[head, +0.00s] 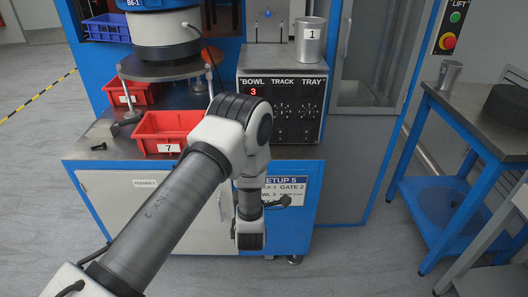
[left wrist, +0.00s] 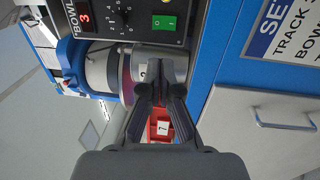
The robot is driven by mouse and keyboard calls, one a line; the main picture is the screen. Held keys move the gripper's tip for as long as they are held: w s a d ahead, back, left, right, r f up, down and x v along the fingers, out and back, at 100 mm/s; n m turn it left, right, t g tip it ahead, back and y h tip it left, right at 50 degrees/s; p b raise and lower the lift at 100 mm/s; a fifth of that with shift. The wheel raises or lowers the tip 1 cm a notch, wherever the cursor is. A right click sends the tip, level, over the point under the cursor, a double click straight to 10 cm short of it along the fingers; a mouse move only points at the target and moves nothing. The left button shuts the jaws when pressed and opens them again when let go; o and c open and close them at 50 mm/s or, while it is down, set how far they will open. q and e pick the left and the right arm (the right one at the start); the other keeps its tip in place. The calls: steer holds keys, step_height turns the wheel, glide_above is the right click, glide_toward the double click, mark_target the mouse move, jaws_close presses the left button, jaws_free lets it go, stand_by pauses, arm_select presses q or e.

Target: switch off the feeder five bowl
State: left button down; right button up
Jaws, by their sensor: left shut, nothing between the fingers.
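The feeder's control box (head: 282,95) stands on the blue cabinet, with columns marked BOWL, TRACK and TRAY. A red 3 lights under BOWL, and it shows in the left wrist view, where the box face (left wrist: 140,15) is turned sideways. A green rocker switch (left wrist: 164,22) and dark knobs show there. The bowl feeder (head: 165,35) stands left of the box. My left arm crosses in front of the cabinet and hides the box's lower left corner. My left gripper (left wrist: 162,90) is shut and empty, apart from the switch in its view. My right gripper is out of view.
A red bin marked 7 (head: 168,130) sits on the worktop left of my arm. A metal can marked 1 (head: 309,40) stands on top of the box. A setup sign (head: 288,190) is on the cabinet front. A blue-framed bench (head: 440,115) stands at right.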

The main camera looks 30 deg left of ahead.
arm_select(q)
steer(key=x, duration=1.4)
steer(key=shift+d+r, duration=0.2)
steer(key=shift+w+a+b, duration=0.15)
steer(key=shift+w+b, duration=0.15)
steer(key=shift+b, duration=0.15)
steer(key=shift+r, duration=0.2)
steer(key=v, duration=1.2)
steer(key=shift+s+f, duration=0.1)
